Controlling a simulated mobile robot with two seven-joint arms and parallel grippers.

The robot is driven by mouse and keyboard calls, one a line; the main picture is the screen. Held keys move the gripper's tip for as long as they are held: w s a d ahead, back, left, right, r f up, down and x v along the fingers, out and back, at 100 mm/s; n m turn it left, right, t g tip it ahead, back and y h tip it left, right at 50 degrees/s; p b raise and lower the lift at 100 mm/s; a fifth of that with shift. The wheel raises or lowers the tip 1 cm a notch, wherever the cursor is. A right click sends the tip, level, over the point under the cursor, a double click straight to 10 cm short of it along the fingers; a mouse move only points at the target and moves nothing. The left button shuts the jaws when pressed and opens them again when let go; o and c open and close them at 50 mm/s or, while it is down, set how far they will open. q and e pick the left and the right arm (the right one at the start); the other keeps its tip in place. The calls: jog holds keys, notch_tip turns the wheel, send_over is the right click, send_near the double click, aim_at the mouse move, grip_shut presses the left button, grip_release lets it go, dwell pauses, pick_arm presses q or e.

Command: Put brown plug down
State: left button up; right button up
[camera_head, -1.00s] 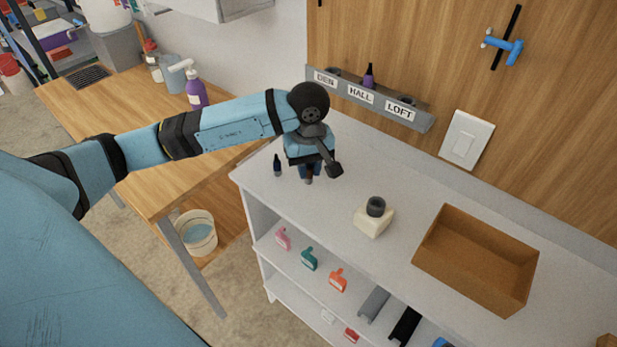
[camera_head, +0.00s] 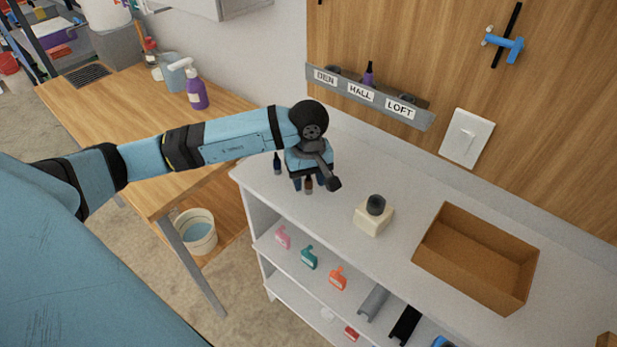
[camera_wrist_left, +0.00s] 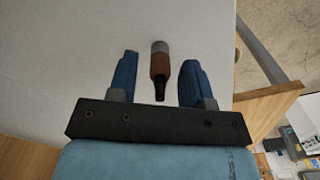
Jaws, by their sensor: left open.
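The brown plug (camera_wrist_left: 160,66) stands between the two fingers of my left gripper (camera_wrist_left: 159,82) in the left wrist view. There is a clear gap on each side of it, and my open fingers do not touch it. In the head view the brown plug (camera_head: 309,184) shows just below my left gripper (camera_head: 303,184), at the left part of the white counter top (camera_head: 330,223). Whether its base rests fully on the counter is hard to see. My right gripper is not in view.
A cream block with a dark round top (camera_head: 374,220) and a brown open box (camera_head: 478,257) stand to the right. A grey rack (camera_head: 362,95) labelled DEN, HALL, LOFT holds a purple plug (camera_head: 368,75).

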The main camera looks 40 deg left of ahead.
pick_arm(q)
jog(key=shift+r, duration=0.35)
notch_tip(320, 180, up, 11)
jog(key=shift+f+b, duration=0.1)
jog(key=shift+b, duration=0.3)
jog(key=shift+r, duration=0.45)
